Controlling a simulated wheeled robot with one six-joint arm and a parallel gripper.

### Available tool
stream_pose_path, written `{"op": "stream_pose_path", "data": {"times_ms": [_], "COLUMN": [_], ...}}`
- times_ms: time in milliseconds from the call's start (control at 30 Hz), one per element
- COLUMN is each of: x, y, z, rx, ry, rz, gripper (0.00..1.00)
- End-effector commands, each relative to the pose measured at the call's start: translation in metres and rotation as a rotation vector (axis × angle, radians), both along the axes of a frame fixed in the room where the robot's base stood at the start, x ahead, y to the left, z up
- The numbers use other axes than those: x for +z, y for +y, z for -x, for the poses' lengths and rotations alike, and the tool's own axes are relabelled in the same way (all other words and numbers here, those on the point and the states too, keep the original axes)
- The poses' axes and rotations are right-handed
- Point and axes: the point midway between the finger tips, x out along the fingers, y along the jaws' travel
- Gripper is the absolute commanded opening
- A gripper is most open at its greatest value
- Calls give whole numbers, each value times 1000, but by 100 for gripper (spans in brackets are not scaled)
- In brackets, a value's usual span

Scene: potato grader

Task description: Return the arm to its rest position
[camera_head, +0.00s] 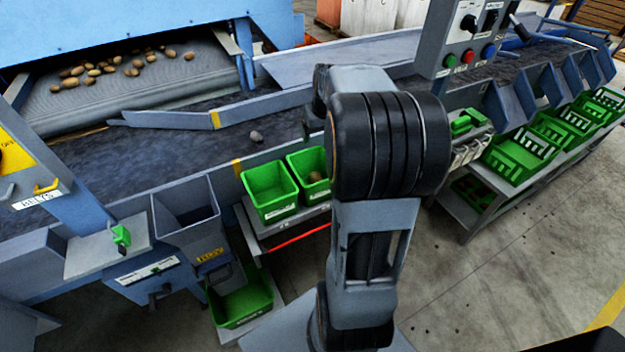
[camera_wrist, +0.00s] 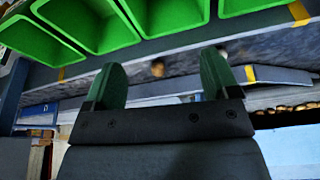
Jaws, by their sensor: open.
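My arm (camera_head: 375,200) stands upright in the middle of the head view, bent over at the top. It hides part of the grader behind it, and my gripper is not visible there. In the wrist view my gripper (camera_wrist: 160,88) shows two green fingers spread wide apart. Nothing is between them. Behind the fingertips the wrist view shows the belt and the edge of the grader, out of focus, and green bins (camera_wrist: 95,22) along the top.
Two green bins (camera_head: 270,208) stand on a shelf left of my arm; one holds a potato. A dark belt (camera_head: 200,150) carries a lone potato (camera_head: 256,136). A control panel (camera_head: 470,40) rises right of my arm. Open concrete floor (camera_head: 520,270) lies at lower right.

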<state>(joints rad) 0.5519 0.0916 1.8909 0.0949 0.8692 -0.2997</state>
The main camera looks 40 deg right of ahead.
Motion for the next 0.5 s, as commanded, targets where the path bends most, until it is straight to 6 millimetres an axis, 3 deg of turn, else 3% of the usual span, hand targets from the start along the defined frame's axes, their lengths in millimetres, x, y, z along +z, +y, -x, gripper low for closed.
{"op": "stream_pose_path", "data": {"times_ms": [367,467,500], "x": [-1,-20,-23], "y": [0,11,23], "z": [1,20,30], "rx": [-32,-84,-94], "ry": [1,55,70], "rz": [-11,-47,-55], "gripper": [81,81,81]}}
